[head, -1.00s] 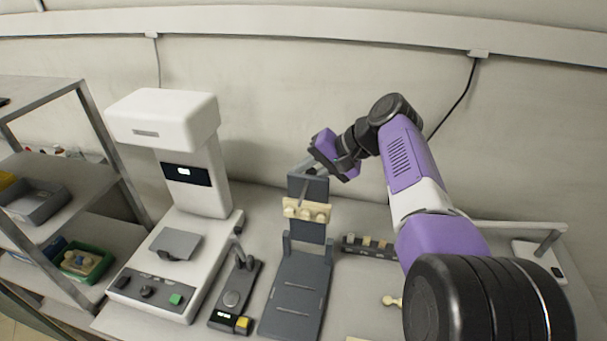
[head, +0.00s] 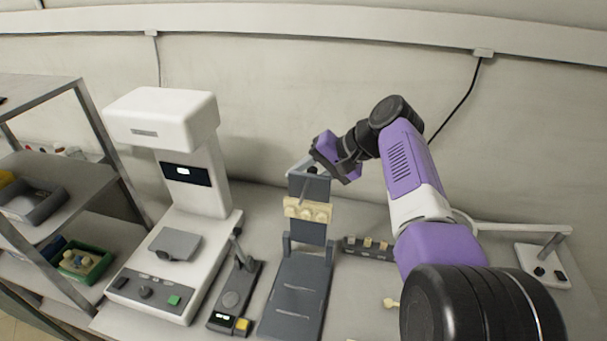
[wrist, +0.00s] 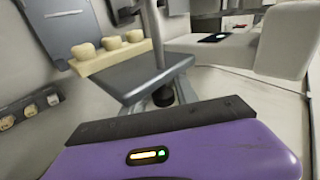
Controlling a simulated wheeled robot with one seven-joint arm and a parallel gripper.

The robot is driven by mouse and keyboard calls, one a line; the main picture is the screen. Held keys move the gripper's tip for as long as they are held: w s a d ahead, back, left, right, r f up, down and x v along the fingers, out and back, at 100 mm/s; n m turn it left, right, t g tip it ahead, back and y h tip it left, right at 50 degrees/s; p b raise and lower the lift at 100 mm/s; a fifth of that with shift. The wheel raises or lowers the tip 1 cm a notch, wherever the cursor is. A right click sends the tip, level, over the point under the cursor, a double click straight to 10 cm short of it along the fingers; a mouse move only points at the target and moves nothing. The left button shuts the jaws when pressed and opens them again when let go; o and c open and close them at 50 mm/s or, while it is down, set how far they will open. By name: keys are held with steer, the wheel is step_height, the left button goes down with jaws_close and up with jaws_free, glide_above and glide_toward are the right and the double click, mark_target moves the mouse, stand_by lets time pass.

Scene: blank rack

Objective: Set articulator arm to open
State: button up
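The dark grey articulator stands on the bench with a flat base (head: 297,292). Its upper arm (head: 311,188) is swung up and stands about upright, with a cream row of teeth (head: 307,210) facing forward and a thin pin in front. In the wrist view the upper arm's plate (wrist: 150,76) and the tooth row (wrist: 108,52) are close. My gripper (head: 320,163) is at the top edge of the raised arm, near a small dark knob. The fingers are partly hidden, so I cannot tell whether they are apart or touching it.
A white machine (head: 186,260) and a small dark device (head: 236,293) stand left of the articulator. A dark strip with several cream pieces (head: 367,244) lies to its right. A shelf with bins (head: 85,262) is at far left, and the wall is behind.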

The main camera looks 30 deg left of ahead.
steer(key=shift+r, duration=0.25)
steer(key=shift+b+v, duration=0.4)
steer(key=shift+v, duration=3.4)
